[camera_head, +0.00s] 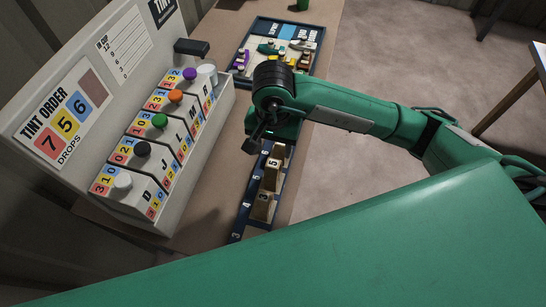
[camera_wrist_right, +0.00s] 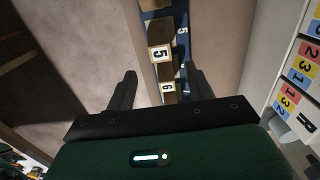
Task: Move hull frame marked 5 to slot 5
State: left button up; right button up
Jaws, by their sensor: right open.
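The hull frame marked 5 (camera_wrist_right: 160,52) is a pale wooden block with a black 5, standing in a dark blue slotted rack (camera_head: 237,238). A white slot label 5 (camera_wrist_right: 181,30) shows on the rack's edge in the wrist view; which slot the frame stands in I cannot tell. My right gripper (camera_head: 252,143) is open over the rack's far end; in the right wrist view its fingers (camera_wrist_right: 159,88) are spread with nothing held. My left gripper is not in view.
Another block (camera_head: 262,207) stands toward the rack's near end. A tint dispenser (camera_head: 205,145) with coloured knobs lines the left side. A tray of small parts (camera_head: 240,66) lies beyond.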

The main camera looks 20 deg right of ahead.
jog(key=shift+r, duration=1.2)
